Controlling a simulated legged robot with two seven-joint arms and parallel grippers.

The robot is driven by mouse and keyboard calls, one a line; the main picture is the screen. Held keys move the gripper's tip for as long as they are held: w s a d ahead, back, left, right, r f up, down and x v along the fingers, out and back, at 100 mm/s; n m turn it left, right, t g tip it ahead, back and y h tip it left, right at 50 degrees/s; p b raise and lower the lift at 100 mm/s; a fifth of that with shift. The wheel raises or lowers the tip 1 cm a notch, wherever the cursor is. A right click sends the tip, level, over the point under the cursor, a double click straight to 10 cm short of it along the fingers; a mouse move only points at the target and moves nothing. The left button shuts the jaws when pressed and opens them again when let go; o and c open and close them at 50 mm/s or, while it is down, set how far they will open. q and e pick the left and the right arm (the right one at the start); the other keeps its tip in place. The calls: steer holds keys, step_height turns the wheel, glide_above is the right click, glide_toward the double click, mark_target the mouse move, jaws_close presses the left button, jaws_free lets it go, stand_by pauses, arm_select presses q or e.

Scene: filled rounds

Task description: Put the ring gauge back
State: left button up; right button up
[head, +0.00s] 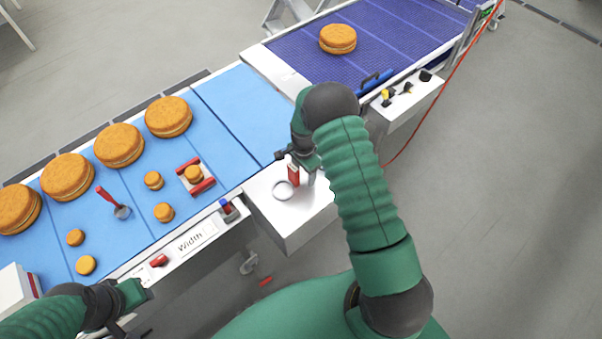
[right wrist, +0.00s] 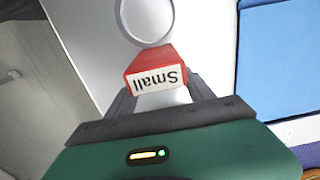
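The ring gauge has a pale metal ring (head: 284,190) and a red handle block (head: 293,174). It is over the white box top (head: 290,222); I cannot tell whether the ring touches it. In the right wrist view the handle (right wrist: 155,72) reads "Small", and part of the ring (right wrist: 146,22) shows beyond it. My right gripper (head: 303,172) has its fingers against both sides of the handle and looks shut on it. My left gripper (head: 140,292) is low at the left, apart from the gauge; its finger opening is not clear.
Several large filled rounds (head: 119,145) and small ones (head: 164,212) lie on the blue belt (head: 222,115). A red-handled tool (head: 108,196) and a red gauge (head: 203,187) around a small round lie there too. Another round (head: 338,39) sits on the purple conveyor (head: 390,35). A "Width" panel (head: 190,242) runs along the front.

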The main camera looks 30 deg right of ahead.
mark_target(292, 167)
steer(key=shift+a, duration=0.1)
steer(key=a+r, duration=0.1)
steer(key=a+r+p, duration=0.1)
steer(key=a, duration=0.1)
steer(key=shift+w, duration=0.1)
steer(key=r+b, duration=0.2)
steer(key=shift+w+a+r, duration=0.15)
steer(key=shift+a+r, duration=0.2)
steer(key=shift+r, duration=0.05)
step_height(292, 167, up, 7)
steer(key=d+b, duration=0.3)
arm_select(q)
steer(key=shift+a+f, duration=0.3)
steer(key=shift+f, duration=0.35)
steer(key=shift+a+f, duration=0.35)
steer(key=shift+f, duration=0.3)
steer(key=shift+a+f, duration=0.3)
steer(key=shift+f, duration=0.35)
arm_select(e)
steer(key=s+a+r+n+t, duration=0.1)
steer(key=s+a+r+n, duration=0.2)
steer(key=s+a+n, duration=0.5)
steer(key=s+a+r+n+t, duration=0.1)
steer(key=s+a+r+n, duration=0.1)
steer(key=s+a+n, duration=0.5)
steer(key=shift+s+a+r+n+t, duration=0.35)
steer(key=shift+s+n, duration=0.45)
steer(key=shift+n, duration=0.3)
